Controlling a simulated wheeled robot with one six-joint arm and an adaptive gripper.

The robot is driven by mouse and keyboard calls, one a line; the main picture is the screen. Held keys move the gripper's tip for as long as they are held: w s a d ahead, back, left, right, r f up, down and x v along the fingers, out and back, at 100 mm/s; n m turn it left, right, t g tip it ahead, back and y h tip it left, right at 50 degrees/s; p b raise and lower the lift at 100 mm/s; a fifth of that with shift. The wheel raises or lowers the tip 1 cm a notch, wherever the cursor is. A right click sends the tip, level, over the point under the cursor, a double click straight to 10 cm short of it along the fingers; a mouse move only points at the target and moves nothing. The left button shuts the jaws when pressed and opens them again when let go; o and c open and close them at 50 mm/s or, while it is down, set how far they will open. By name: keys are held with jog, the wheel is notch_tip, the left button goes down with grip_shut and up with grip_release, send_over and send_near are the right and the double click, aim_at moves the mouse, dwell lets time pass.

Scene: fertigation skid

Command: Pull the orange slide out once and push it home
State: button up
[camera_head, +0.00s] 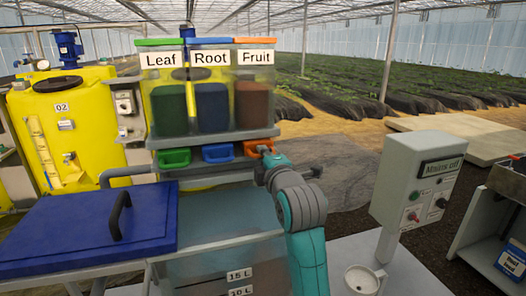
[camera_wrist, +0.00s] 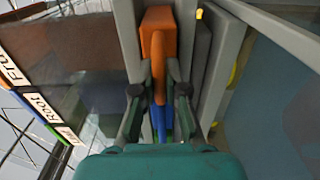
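The orange slide (camera_head: 257,146) is the right one of three coloured slides under the Fruit hopper (camera_head: 254,90). In the head view its front is roughly in line with the green and blue fronts, and my arm partly covers it. My gripper (camera_head: 272,160) is at its front. In the wrist view the orange slide (camera_wrist: 158,40) runs down the middle, its narrow handle between the two fingers of my gripper (camera_wrist: 159,80). One finger is on each side, close to it. I cannot tell whether they press on it.
The green slide (camera_head: 174,158) and blue slide (camera_head: 218,153) are to the left. A clear tank (camera_head: 225,225) is below, with a blue lid (camera_head: 85,228) at left. A grey control box (camera_head: 418,180) stands at right.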

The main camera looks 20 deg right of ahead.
jog(key=o, duration=0.5)
jog(key=shift+o, duration=0.2)
jog(key=shift+s, duration=0.1)
jog(key=s, duration=0.7)
jog(key=shift+d, duration=0.15)
